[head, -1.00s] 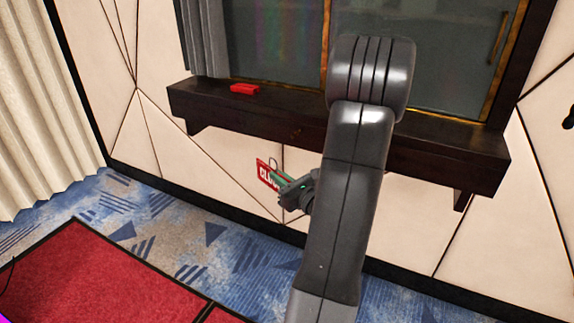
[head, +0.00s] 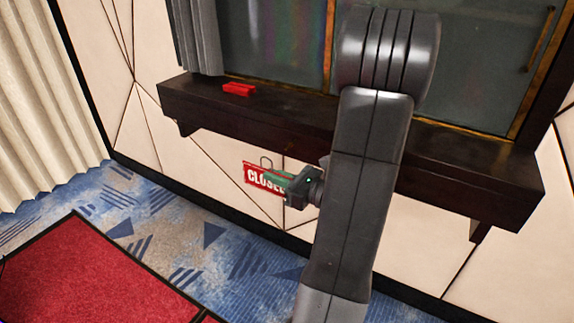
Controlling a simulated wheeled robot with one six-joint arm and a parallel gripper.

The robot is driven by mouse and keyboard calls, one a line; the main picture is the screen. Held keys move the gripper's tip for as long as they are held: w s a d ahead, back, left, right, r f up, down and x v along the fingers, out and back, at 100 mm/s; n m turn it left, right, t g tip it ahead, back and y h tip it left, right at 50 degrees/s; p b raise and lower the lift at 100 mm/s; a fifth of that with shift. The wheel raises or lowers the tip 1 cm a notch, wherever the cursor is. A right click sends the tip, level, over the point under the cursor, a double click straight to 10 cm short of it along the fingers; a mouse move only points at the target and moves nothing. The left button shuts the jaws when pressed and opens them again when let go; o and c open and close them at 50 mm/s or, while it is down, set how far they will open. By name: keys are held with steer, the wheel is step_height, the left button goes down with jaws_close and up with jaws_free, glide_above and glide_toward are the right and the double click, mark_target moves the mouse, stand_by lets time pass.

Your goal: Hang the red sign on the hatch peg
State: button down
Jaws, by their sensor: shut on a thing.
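The red sign (head: 254,173) with white "CLOSED" lettering is in the head view, below the dark ledge and in front of the pale wall. A thin wire loop stands up from its top edge. My gripper (head: 281,182) is shut on the sign's right part and hides the end of the lettering. The sign looks roughly upright, slightly tilted. I cannot make out the hatch peg clearly in this view; my arm covers part of the ledge.
The dark ledge (head: 235,113) juts out under the glass hatch (head: 275,45), above the sign. A small red block (head: 239,89) lies on it. A pale curtain (head: 50,100) hangs at left. A red mat (head: 80,270) lies on the blue patterned carpet (head: 215,250).

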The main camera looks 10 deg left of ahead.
steer(key=w+d, duration=0.2)
steer(key=w, duration=0.3)
steer(key=shift+w+f, duration=0.15)
steer(key=shift+w, duration=0.25)
stand_by(0.4)
steer(key=shift+w+d, duration=0.1)
steer(key=shift+w, duration=0.05)
stand_by(1.7)
steer(key=shift+w+d+p, duration=0.2)
steer(key=shift+w+p, duration=0.15)
steer(key=shift+w, duration=0.1)
